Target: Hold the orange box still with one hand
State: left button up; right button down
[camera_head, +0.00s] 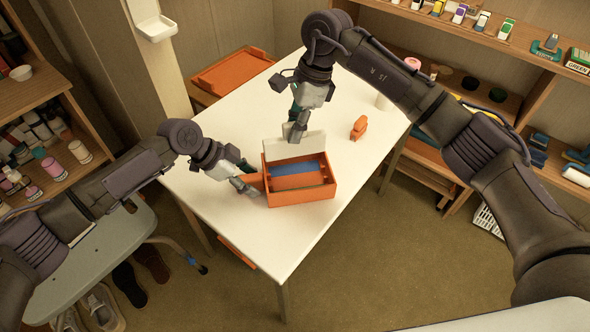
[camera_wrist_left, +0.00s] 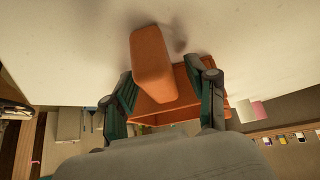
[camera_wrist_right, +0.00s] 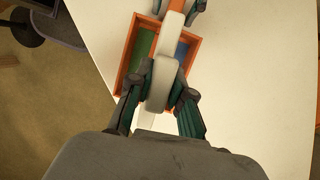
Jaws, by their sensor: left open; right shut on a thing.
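The orange box (camera_head: 318,192) stands open on the white table, with blue and orange showing inside. The right wrist view shows its orange rim (camera_wrist_right: 132,62) and green and blue inside parts. A white upright panel (camera_head: 312,146) rises at its back side. My right gripper (camera_head: 295,132) is shut on a white piece (camera_wrist_right: 162,82), seemingly this panel's upper edge. My left gripper (camera_head: 248,186) is open at the box's left side. An orange rounded piece (camera_wrist_left: 150,62) shows between its fingers; whether it is part of the box or touches the fingers I cannot tell.
The white table (camera_head: 235,120) has free room behind and right of the box. A small orange object (camera_head: 359,127) stands to the right. An orange tray (camera_head: 232,72) sits beyond the far left edge. Shelves (camera_head: 500,45) line the right back; a grey stool (camera_head: 110,255) stands left.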

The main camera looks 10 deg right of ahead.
pick_arm(q)
jog(key=shift+r, duration=0.1)
jog(key=v, duration=1.2)
jog(key=shift+a, duration=0.1)
